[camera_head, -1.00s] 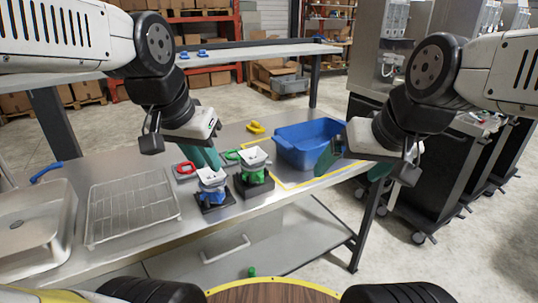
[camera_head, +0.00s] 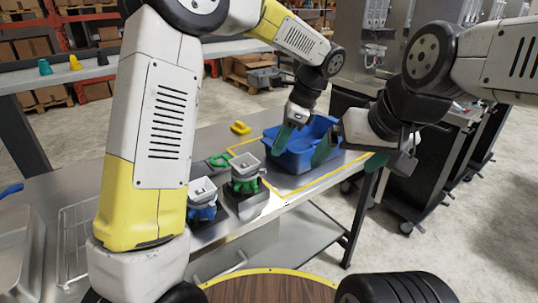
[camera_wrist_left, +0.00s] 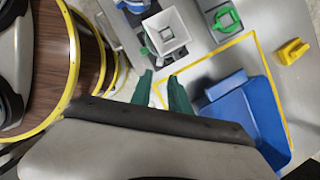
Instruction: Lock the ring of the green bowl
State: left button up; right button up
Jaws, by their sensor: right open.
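The green bowl (camera_head: 245,179) sits under a white square hopper on a dark base on the steel table. It shows partly in the left wrist view (camera_wrist_left: 145,51), mostly covered by the hopper. A loose-looking green ring-shaped piece (camera_head: 219,160) lies behind it on a grey plate. Whether it is the bowl's ring I cannot tell. My left gripper (camera_head: 288,139) is right of the green bowl, in front of the blue bin in the picture. Its teal fingers are apart and empty in the wrist view (camera_wrist_left: 161,86). My right gripper (camera_head: 350,157) is open and empty at the bin's right.
The blue bin (camera_head: 292,161) stands inside a yellow outline. A blue bowl with a white hopper (camera_head: 203,199) stands left of the green one, partly behind my left arm. A yellow piece (camera_head: 240,128) lies at the back. A wire rack (camera_head: 74,235) and tray are far left.

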aim_at(263, 171)
pick_arm(q)
jog(key=x, duration=0.7)
jog(key=shift+a+f, duration=0.15)
jog(key=shift+f, duration=0.05)
grip_shut()
